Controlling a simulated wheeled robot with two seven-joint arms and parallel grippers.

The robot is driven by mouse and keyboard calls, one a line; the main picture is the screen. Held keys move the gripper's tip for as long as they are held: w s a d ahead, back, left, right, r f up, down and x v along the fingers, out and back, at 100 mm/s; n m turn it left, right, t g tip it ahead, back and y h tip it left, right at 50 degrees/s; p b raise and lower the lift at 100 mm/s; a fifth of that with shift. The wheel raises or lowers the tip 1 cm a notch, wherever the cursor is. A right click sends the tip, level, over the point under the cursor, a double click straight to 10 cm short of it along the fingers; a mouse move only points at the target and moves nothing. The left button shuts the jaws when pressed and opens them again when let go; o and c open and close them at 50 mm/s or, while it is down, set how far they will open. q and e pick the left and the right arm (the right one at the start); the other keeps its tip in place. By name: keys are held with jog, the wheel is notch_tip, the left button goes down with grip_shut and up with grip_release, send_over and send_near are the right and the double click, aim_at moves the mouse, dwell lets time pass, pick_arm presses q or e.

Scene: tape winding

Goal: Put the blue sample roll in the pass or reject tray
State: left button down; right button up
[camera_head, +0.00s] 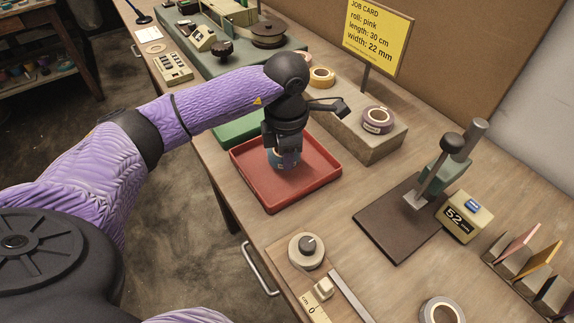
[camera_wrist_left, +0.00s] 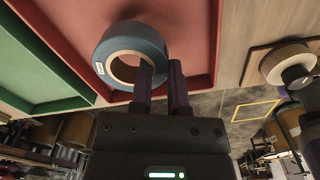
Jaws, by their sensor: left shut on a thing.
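My left gripper (camera_head: 285,151) is shut on the wall of the blue sample roll (camera_head: 284,161), which is over the red tray (camera_head: 316,166). In the left wrist view the roll (camera_wrist_left: 118,42) shows its blue outer side and tan core, with one finger inside the ring and one outside. The fingers (camera_wrist_left: 162,82) hold it at its near side. I cannot tell whether the roll touches the tray floor. The green tray (camera_head: 238,130) lies beside the red one, partly hidden by my left arm; it also shows in the left wrist view (camera_wrist_left: 30,62). My right gripper is out of view.
A grey block (camera_head: 372,147) with a purple roll (camera_head: 377,120) stands right of the red tray. A yellow job card (camera_head: 377,35) rises behind it.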

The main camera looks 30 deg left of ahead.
pick_arm(q)
jog(key=shift+f+b, duration=0.3)
jog(key=shift+f, duration=1.05)
jog(key=c, duration=0.6)
grip_release()
